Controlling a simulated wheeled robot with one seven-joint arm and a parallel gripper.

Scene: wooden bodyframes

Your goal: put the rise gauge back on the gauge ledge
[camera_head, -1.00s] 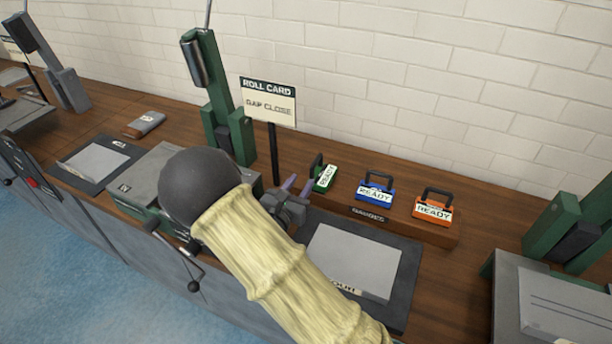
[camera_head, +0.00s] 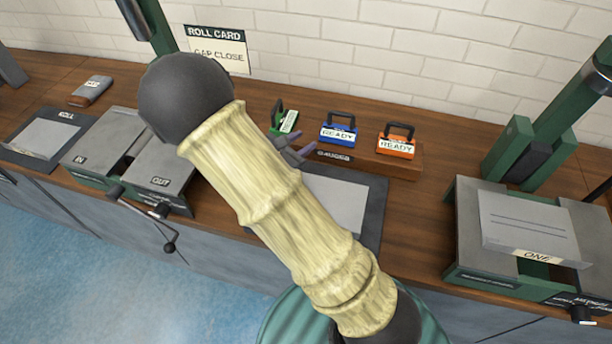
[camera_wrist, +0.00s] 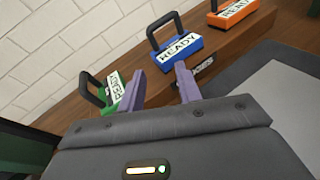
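Three gauges with READY labels and dark handles stand in a row along the wooden gauge ledge (camera_head: 404,166): a green one (camera_head: 287,122), a blue one (camera_head: 338,134) and an orange one (camera_head: 396,146). No readable marking tells which is the rise gauge. The green gauge is turned at an angle to the others, and whether it sits fully on the ledge is unclear. My gripper (camera_wrist: 160,72) is open, its purple fingers apart with nothing seen between them. It is in front of the ledge's left part, with the green gauge (camera_wrist: 112,93) just beside the left finger.
A dark mat with a grey plate (camera_head: 338,200) lies in front of the ledge. A roller machine (camera_head: 128,150) with a crank stands left, another machine (camera_head: 525,235) right. The ROLL CARD sign (camera_head: 217,50) rises behind my arm.

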